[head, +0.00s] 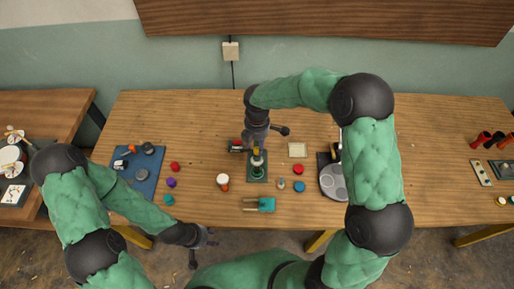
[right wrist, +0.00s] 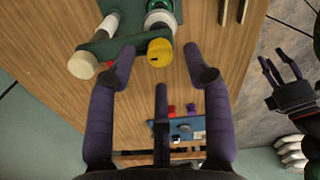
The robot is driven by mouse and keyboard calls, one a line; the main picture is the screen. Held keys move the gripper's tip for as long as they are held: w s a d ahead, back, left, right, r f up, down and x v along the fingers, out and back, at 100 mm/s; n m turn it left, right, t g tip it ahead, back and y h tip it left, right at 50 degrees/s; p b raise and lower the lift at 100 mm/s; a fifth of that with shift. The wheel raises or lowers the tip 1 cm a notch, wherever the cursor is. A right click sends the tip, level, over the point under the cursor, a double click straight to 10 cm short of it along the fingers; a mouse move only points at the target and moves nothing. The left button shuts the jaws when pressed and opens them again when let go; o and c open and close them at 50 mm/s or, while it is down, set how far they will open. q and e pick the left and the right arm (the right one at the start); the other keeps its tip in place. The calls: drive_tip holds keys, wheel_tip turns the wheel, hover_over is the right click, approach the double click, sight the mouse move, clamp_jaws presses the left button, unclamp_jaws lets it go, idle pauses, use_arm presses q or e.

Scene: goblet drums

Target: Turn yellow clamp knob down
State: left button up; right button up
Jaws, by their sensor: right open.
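The yellow clamp knob (right wrist: 160,52) shows in the right wrist view, just ahead of the space between the fingertips of my right gripper (right wrist: 164,66). The fingers are spread with a gap on both sides of the knob, and nothing is held. In the head view the knob (head: 256,150) is a small yellow patch, partly hidden under my right gripper (head: 262,144). It belongs to a clamp on a green stand (head: 257,178). My left gripper (head: 204,248) is open and empty, off the table's front edge.
A blue mat (head: 136,178) with tools is on the left. A round grey device (head: 333,183) is on the right. The back of the table is mostly clear.

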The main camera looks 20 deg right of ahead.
sight(257, 151)
drive_tip(key=shift+f, duration=1.25)
clamp_jaws()
